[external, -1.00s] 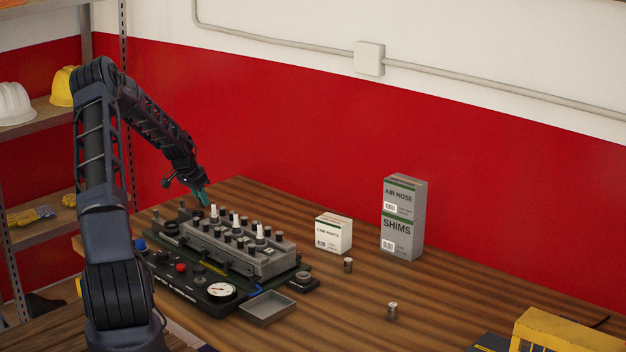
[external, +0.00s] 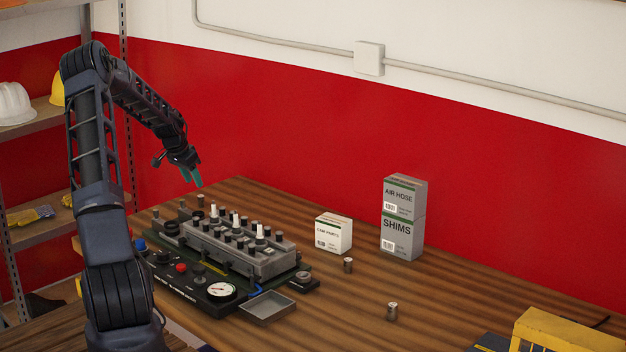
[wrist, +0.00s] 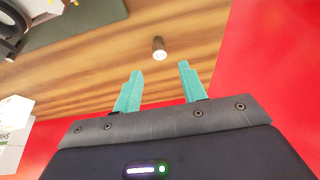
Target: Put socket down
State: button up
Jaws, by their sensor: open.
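A small metal socket (wrist: 159,47) stands on the wooden table in the wrist view, just beyond my fingertips and apart from them. It seems to be the small dark cylinder (external: 200,201) at the back left of the engine trainer in the external view. My gripper (external: 192,179) is above the table's far left end, raised over that cylinder. In the wrist view my gripper (wrist: 160,68) has its teal fingers spread, with nothing between them.
The engine trainer (external: 240,255) has upright posts and a gauge. Two more metal cylinders (external: 348,265) (external: 392,311) stand to its right. A small white carton (external: 334,233) and stacked grey boxes (external: 404,218) stand near the red wall.

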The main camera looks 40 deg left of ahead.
jog(key=shift+v, duration=2.05)
jog(key=d+r+m+g, duration=0.1)
jog(key=d+r, duration=0.4)
jog(key=d, duration=0.4)
jog(key=d+r, duration=0.6)
jog(key=d, duration=0.3)
jog(key=s+d+r+y, duration=0.1)
jog(key=s+d+r, duration=0.3)
jog(key=d, duration=0.5)
jog(key=s+d+r, duration=0.3)
jog(key=d+r, duration=0.2)
jog(key=d, duration=0.4)
jog(key=s+d+r, duration=0.3)
jog(key=s+d, duration=0.4)
jog(key=s, duration=0.1)
jog(key=s+d+r, duration=0.2)
jog(key=s+d, duration=0.5)
jog(key=s+d+f, duration=0.1)
jog(key=s+d, duration=0.2)
jog(key=s, duration=0.4)
jog(key=s+d+f+n+t+h, duration=0.1)
jog(key=s+d, duration=0.2)
jog(key=s, duration=0.5)
jog(key=shift+s+f, duration=0.25)
jog(key=shift+s, duration=0.05)
